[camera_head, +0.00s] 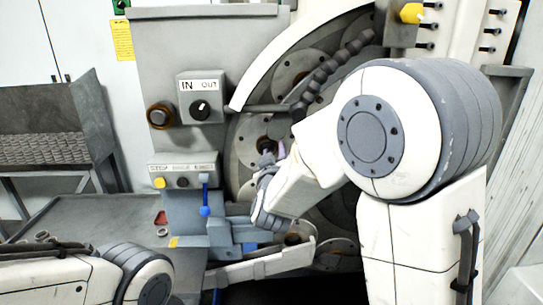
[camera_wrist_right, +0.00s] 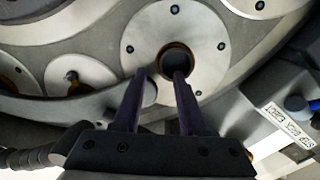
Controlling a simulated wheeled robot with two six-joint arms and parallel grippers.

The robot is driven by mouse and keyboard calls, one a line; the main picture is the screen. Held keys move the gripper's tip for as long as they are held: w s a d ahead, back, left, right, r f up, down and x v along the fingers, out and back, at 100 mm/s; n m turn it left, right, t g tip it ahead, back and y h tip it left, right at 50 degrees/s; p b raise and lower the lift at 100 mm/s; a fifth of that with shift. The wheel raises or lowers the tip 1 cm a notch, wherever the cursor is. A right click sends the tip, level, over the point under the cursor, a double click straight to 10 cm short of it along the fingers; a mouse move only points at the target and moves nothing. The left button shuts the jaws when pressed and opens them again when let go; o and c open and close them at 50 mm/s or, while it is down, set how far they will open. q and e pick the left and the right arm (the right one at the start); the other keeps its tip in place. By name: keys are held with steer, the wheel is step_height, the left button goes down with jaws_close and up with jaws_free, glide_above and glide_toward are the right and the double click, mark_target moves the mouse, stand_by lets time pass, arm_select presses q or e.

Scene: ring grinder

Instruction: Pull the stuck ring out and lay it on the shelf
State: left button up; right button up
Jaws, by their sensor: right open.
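A dark brownish ring (camera_wrist_right: 176,47) sits in the round hole of a pale disc plate on the machine's wheel, in the right wrist view. My right gripper (camera_wrist_right: 160,77) is open, its two purple fingers pointing at this plate. The right finger overlaps the lower part of the hole and the left finger is left of it; I cannot tell whether either touches. In the head view the right gripper (camera_head: 273,152) is at the wheel face, partly hidden by its own wrist. A grey shelf-like surface (camera_head: 110,214) lies at left. My left gripper is not in view.
Small ring-like parts (camera_head: 162,232) and a red triangle marker (camera_head: 161,217) are on the grey surface. A control box with an IN/OUT knob (camera_head: 200,109) and a button panel (camera_head: 183,170) stand left of the wheel. A dark bin (camera_head: 45,135) is at far left.

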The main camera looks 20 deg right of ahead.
mark_target(274, 144)
steer(key=shift+p+x, duration=0.35)
steer(key=shift+x, duration=1.15)
steer(key=shift+c, duration=0.4)
jaws_close()
steer(key=shift+r, duration=0.15)
steer(key=shift+s, duration=0.15)
steer(key=shift+s+a, duration=0.15)
steer(key=shift+s, duration=0.2)
steer(key=v, duration=0.6)
steer(key=shift+s+d+b, duration=0.2)
steer(key=shift+s+b, duration=0.1)
stand_by(1.8)
